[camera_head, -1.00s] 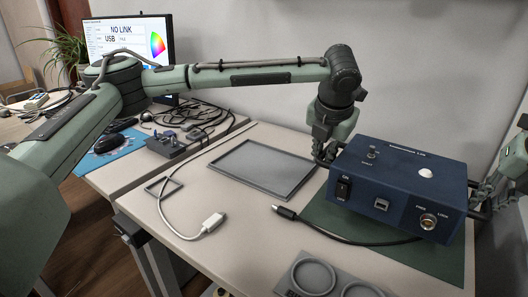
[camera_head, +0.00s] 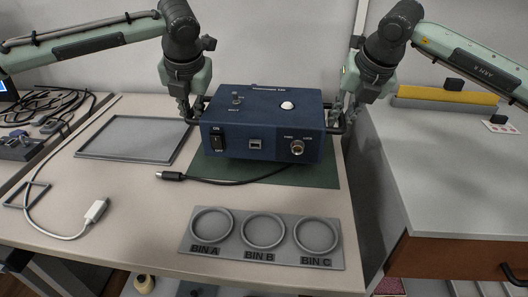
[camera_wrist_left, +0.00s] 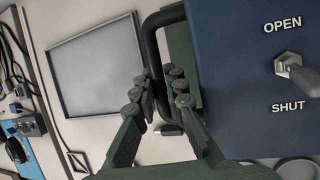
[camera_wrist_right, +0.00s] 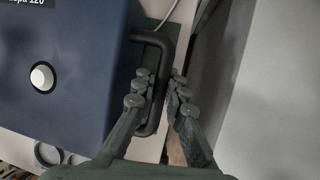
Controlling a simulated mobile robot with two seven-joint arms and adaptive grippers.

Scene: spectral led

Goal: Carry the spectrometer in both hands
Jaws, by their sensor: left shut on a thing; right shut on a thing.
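The spectrometer is a dark blue box (camera_head: 262,122) with a white knob on top, an ON/OFF switch and sockets on its front, and a black handle on each side. It stands upright over a green mat (camera_head: 310,177); I cannot tell whether it touches the mat. My left gripper (camera_head: 188,112) is shut on the left handle, and the handle (camera_wrist_left: 152,50) passes between its fingers in the left wrist view. My right gripper (camera_head: 341,115) is shut on the right handle, which also shows in the right wrist view (camera_wrist_right: 158,52).
A grey framed tray (camera_head: 135,160) lies left of the mat. A black cable (camera_head: 215,182) and a white-plugged cable (camera_head: 95,211) lie on the table. A plate with three ring bins (camera_head: 240,261) is in front. A grey-topped bench (camera_head: 450,170) stands right, across a gap.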

